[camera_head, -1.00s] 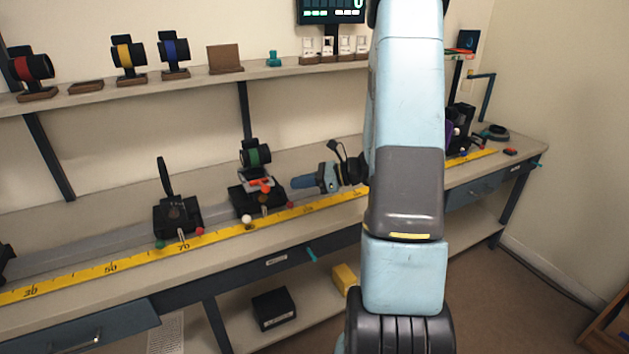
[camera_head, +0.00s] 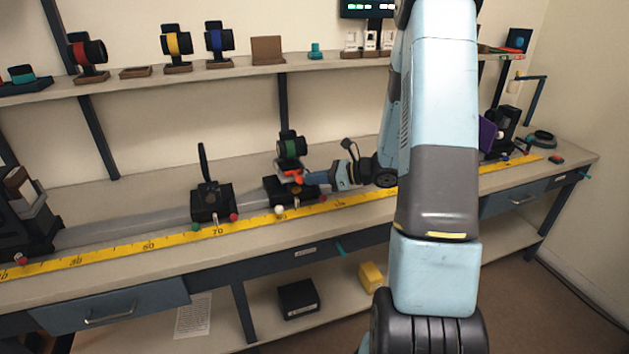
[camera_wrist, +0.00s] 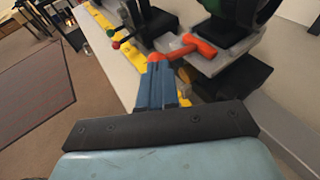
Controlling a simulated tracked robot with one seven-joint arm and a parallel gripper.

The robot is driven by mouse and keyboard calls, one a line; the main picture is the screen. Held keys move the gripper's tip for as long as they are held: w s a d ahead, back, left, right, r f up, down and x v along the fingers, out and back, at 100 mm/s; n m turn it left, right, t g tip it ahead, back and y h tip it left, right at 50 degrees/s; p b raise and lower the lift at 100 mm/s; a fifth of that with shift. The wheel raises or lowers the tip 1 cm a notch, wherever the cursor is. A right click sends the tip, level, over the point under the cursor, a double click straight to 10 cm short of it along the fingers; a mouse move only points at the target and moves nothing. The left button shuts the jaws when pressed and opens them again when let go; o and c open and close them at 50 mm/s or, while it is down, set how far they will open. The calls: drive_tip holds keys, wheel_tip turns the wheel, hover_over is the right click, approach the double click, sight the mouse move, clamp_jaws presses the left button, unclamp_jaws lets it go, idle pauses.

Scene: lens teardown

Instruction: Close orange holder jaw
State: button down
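The orange holder jaw shows as an orange lever-like part (camera_wrist: 196,46) on a grey block in the wrist view. In the head view its orange part (camera_head: 291,174) sits low on the holder, below a green-ringed lens (camera_head: 292,146). The holder's black base (camera_head: 287,190) stands on the rail. My gripper (camera_wrist: 160,70) has its blue fingers together, their tips at the left end of the orange part, by a red-orange knob. I cannot tell whether they touch. In the head view my gripper (camera_head: 316,179) reaches in from the right, just beside the orange part.
Another black carrier (camera_head: 212,203) with an upright paddle stands left on the rail. A yellow ruler (camera_head: 165,243) runs along the bench front. A dark device (camera_head: 22,220) stands at far left, a purple plate (camera_head: 488,134) at right. A shelf with ringed lenses lies above.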

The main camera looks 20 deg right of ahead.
drive_tip(key=shift+w, duration=1.1)
drive_tip(key=shift+r, duration=0.1)
drive_tip(key=v, duration=1.4)
drive_tip(key=s+a+r+n+g+h, duration=0.4)
drive_tip(key=s+a+r+n+g, duration=0.2)
drive_tip(key=s+a+r+n, duration=0.5)
drive_tip(key=s+a+r+n+t+h, duration=0.1)
drive_tip(key=s+r+n+t+h, duration=0.1)
drive_tip(key=s+r+n+h, duration=0.2)
drive_tip(key=s+a+r+n+t+h, duration=0.2)
drive_tip(key=s+r+n+h, duration=0.2)
drive_tip(key=s+n, duration=0.5)
drive_tip(key=shift+s+r+h, duration=0.3)
drive_tip(key=shift+s, duration=0.2)
